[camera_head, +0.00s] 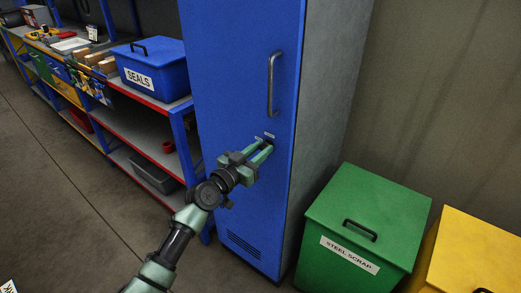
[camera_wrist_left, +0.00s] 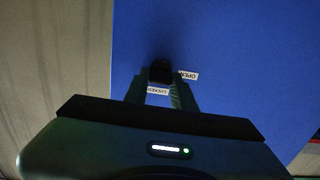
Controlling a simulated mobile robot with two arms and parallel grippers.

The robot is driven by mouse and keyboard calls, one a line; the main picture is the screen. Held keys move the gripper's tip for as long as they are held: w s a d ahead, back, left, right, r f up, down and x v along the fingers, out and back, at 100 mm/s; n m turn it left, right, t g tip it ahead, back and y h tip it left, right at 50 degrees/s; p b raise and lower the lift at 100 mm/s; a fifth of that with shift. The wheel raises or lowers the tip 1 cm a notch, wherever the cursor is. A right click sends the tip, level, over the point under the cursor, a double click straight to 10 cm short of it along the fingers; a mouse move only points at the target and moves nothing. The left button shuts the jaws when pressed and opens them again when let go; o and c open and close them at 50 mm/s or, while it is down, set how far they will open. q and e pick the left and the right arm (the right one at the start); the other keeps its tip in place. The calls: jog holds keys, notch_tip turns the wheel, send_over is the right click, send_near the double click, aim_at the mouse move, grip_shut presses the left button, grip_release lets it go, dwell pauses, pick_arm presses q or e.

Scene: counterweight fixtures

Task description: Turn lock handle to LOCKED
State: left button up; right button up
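The lock handle is a small dark piece on the blue cabinet door (camera_head: 232,75), shown in the left wrist view (camera_wrist_left: 161,70). A white LOCKED label (camera_wrist_left: 157,91) and a white OPEN label (camera_wrist_left: 189,76) sit beside it, upside down in that view. My left gripper (camera_head: 267,147) is at the door below the long bar handle (camera_head: 272,84). Its two fingers flank the lock handle with no clear gap, so it looks shut on it. The fingers hide much of the lock handle, and its exact turn is too dark to read. My right gripper is not in view.
A green STEEL SCRAP bin (camera_head: 372,205) and a yellow bin (camera_head: 478,250) stand right of the cabinet. On the left, a shelf unit (camera_head: 140,95) carries a blue SEALS box (camera_head: 155,70). Open floor (camera_head: 60,190) lies in front of the shelves.

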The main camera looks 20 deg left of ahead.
pick_arm(q)
grip_shut()
jog(key=n, duration=0.2)
jog(key=shift+n, duration=0.4)
jog(key=n, duration=0.5)
jog(key=shift+a+f, duration=0.1)
jog(key=shift+a, duration=0.05)
jog(key=n, duration=0.5)
jog(key=shift+n+p, duration=0.4)
jog(key=shift+f+n+p, duration=0.15)
jog(key=shift+n+p, duration=0.3)
jog(key=shift+n, duration=1.75)
